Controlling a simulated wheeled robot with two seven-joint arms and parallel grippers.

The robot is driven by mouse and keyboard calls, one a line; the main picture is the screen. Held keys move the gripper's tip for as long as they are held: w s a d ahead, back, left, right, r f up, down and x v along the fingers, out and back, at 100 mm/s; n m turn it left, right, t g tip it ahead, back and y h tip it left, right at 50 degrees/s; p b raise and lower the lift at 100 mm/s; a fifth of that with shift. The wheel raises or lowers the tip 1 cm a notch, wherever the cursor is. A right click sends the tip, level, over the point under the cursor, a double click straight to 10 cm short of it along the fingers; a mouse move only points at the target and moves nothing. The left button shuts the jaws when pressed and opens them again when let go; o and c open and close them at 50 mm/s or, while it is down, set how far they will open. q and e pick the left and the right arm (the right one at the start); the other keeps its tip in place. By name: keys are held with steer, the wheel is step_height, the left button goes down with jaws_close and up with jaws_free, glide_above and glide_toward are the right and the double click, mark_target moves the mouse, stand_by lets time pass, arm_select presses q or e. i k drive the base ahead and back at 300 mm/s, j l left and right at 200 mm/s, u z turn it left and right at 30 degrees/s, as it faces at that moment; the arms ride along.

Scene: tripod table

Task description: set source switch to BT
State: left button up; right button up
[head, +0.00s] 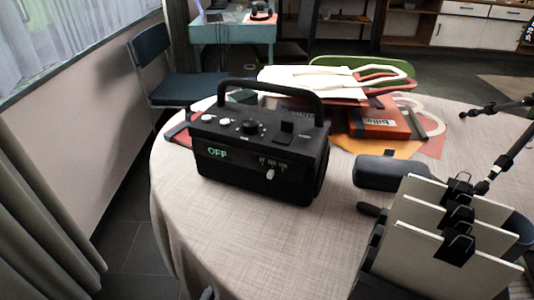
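A black box-shaped radio (258,190) with a carry handle (268,88) stands upright on the round table, left of the middle. Its front display (217,153) reads OFF in green. The source switch (270,174) is a small pale lever at the right of the front face, under a row of small white labels. The leftmost label seems to read BT; the others are hard to read. The lever sits roughly below the middle of the row. Knobs (250,127) and buttons line the top. Neither gripper can be made out in the head view.
Behind the radio lie a red box (379,122), papers and a pale folded thing (315,80). At right are a dark grey cylinder (388,172) and upright boards with black clips (470,219). The tablecloth (250,237) in front of the radio is clear.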

mark_target(270, 175)
steer(key=k+j+u, duration=0.1)
steer(key=k+j, duration=0.35)
steer(key=j, duration=0.25)
steer(key=k+j+u, duration=0.15)
steer(key=k+j, duration=0.3)
steer(key=j, duration=0.3)
steer(key=k+j+u, duration=0.15)
steer(key=k+j, duration=0.1)
steer(key=j, duration=0.1)
